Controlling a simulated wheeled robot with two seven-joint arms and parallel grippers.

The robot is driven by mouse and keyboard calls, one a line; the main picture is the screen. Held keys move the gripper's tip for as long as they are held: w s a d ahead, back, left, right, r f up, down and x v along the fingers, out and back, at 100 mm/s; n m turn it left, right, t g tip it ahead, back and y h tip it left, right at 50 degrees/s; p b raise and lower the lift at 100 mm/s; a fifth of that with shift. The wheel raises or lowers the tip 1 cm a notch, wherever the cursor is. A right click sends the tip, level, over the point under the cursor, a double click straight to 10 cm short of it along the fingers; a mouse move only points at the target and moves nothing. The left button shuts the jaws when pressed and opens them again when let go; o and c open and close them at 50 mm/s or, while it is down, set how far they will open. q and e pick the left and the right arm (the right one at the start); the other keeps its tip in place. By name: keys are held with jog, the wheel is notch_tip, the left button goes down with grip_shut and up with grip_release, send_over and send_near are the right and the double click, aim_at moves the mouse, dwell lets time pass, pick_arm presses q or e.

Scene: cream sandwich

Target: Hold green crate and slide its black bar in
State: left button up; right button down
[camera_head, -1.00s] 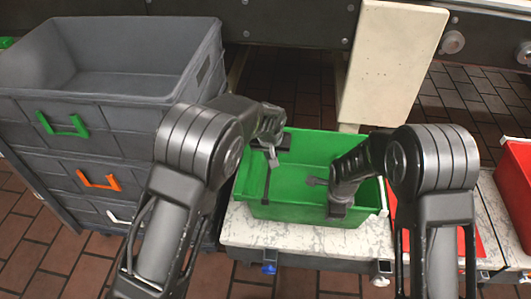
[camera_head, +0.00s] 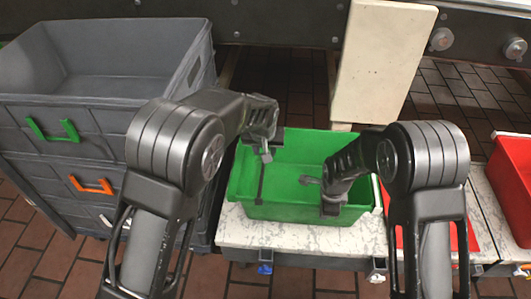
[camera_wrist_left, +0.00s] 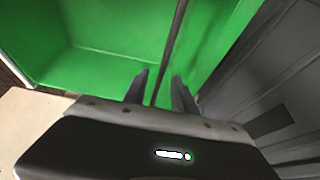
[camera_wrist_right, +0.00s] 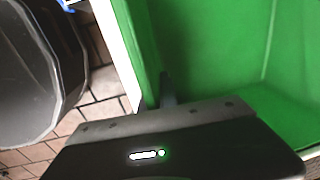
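The green crate (camera_head: 285,210) stands on a pale worn table top in the head view. It also fills the right wrist view (camera_wrist_right: 220,50). A thin black bar (camera_head: 262,183) runs along the crate's left part. My left gripper (camera_head: 266,154) is over the crate's left part; in the left wrist view its two fingers (camera_wrist_left: 160,90) stand apart, one on each side of the bar (camera_wrist_left: 172,50), with gaps visible. My right gripper (camera_head: 331,208) is at the crate's near wall, right of centre; one finger (camera_wrist_right: 168,90) shows inside the wall, the other is mostly hidden. It appears shut on the wall.
Stacked grey crates (camera_head: 100,120) with green, orange and white handles stand close on the left. A cream panel (camera_head: 385,60) rises behind the green crate. Red crates (camera_head: 515,160) are at the right. The pale table top (camera_head: 290,238) is bare in front of the green crate.

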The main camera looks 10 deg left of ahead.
pick_arm(q)
jog(key=v, duration=0.8)
pick_arm(e)
jog(key=c, duration=1.5)
grip_release()
jog(key=shift+r, duration=0.1)
